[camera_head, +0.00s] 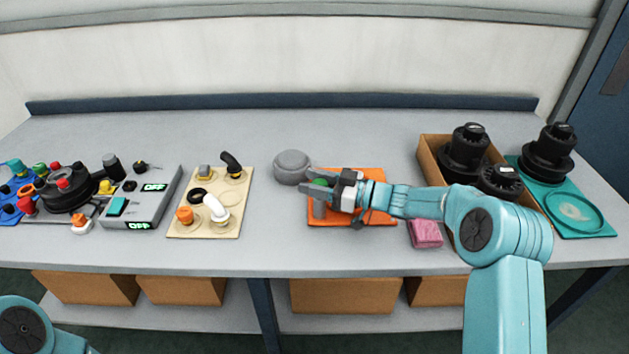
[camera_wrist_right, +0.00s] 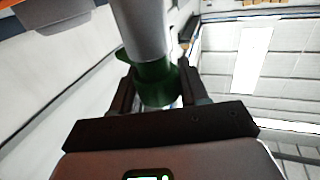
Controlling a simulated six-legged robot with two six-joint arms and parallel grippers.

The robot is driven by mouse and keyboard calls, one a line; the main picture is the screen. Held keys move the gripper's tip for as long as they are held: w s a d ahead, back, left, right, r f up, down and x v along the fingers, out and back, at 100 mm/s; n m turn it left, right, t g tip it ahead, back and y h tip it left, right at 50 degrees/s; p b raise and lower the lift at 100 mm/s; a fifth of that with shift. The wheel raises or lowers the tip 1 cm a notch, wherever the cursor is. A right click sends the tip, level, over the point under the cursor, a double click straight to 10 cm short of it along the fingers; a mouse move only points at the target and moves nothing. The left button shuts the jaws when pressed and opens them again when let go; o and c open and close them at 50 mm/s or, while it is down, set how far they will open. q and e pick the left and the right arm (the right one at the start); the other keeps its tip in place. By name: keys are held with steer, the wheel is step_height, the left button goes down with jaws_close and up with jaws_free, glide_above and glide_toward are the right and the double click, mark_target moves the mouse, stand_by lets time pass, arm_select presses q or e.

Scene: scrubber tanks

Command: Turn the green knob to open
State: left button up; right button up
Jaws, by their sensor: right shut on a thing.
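The green knob (camera_head: 320,182) sits above an orange board (camera_head: 375,215) in the middle of the table. My right gripper (camera_head: 314,186) reaches in from the right with its fingers on either side of the knob. In the right wrist view the green knob (camera_wrist_right: 155,84) is at the end of a grey cylinder (camera_wrist_right: 142,28), and the jaws (camera_wrist_right: 155,92) are shut on it. The gripper hides part of the knob in the head view. Only a piece of my left arm shows at the bottom left; its gripper is out of view.
A grey round piece (camera_head: 292,165) stands left of the orange board. A pink cloth (camera_head: 425,233) lies right of it. A cardboard box (camera_head: 430,158) with black parts and a teal tray (camera_head: 603,232) are at the right. A beige board (camera_head: 233,222) and a grey OFF panel (camera_head: 160,200) are at the left.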

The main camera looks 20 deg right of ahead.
steer(key=shift+r, duration=0.2)
steer(key=o, duration=1)
steer(key=shift+c, duration=0.2)
steer(key=shift+f, duration=0.1)
steer(key=shift+d, duration=0.1)
steer(key=b+v, duration=0.1)
steer(key=v, duration=1)
steer(key=shift+s+d, duration=0.3)
